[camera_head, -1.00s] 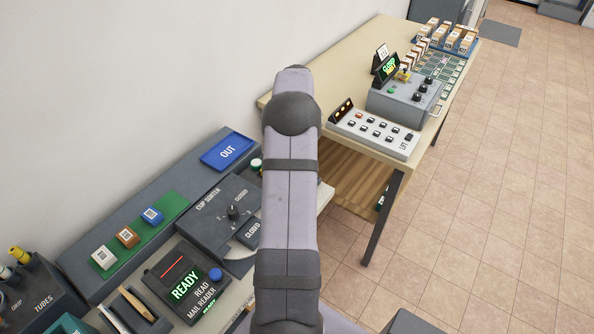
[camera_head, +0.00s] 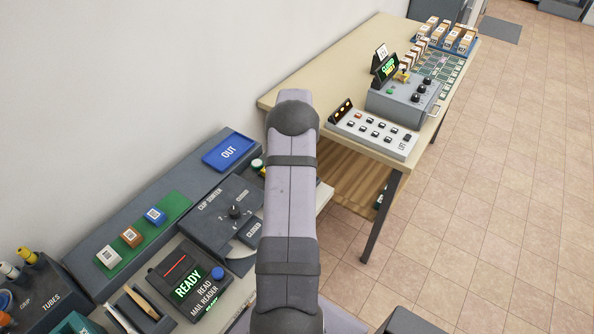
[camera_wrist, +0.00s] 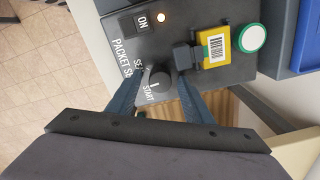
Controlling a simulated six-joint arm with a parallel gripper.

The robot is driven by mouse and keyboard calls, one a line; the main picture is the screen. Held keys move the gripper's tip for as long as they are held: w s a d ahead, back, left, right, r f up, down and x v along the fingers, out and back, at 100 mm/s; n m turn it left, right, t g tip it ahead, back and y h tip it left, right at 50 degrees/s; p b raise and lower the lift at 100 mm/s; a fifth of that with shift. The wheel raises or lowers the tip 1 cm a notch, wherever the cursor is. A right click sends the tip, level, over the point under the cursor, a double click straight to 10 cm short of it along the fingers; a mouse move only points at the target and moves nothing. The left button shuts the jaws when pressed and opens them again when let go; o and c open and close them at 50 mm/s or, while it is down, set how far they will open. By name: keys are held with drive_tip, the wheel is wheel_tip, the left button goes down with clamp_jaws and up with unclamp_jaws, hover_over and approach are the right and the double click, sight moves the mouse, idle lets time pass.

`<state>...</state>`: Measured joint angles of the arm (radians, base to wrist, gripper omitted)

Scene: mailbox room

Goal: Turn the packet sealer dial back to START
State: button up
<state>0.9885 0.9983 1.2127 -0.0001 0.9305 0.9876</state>
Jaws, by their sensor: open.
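The packet sealer (camera_wrist: 112,22) is a dark panel in the wrist view, with a lit ON switch area at its top. Its dark dial (camera_wrist: 157,80) has a white mark that appears to lie on the START label's side. My gripper (camera_wrist: 157,92) is open, with one finger on each side of the dial; I cannot tell whether either touches it. A yellow packet (camera_wrist: 215,46) with a barcode lies on the sealer, beside a dark block. In the head view my arm hides the sealer's dial and my gripper.
A green-rimmed white disc (camera_wrist: 252,38) and a blue tray (camera_wrist: 308,40) are right of the packet. A table (camera_head: 300,85) with control boxes stands beyond.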

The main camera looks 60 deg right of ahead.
drive_tip(key=c, duration=1.1)
drive_tip(key=shift+o, duration=0.2)
drive_tip(key=shift+n+b, duration=0.5)
drive_tip(key=shift+n, duration=1)
drive_tip(key=o, duration=1.1)
drive_tip(key=shift+c, duration=0.2)
drive_tip(key=shift+r, duration=0.1)
drive_tip(key=shift+r+b, duration=1.15)
drive_tip(key=shift+r, duration=2.45)
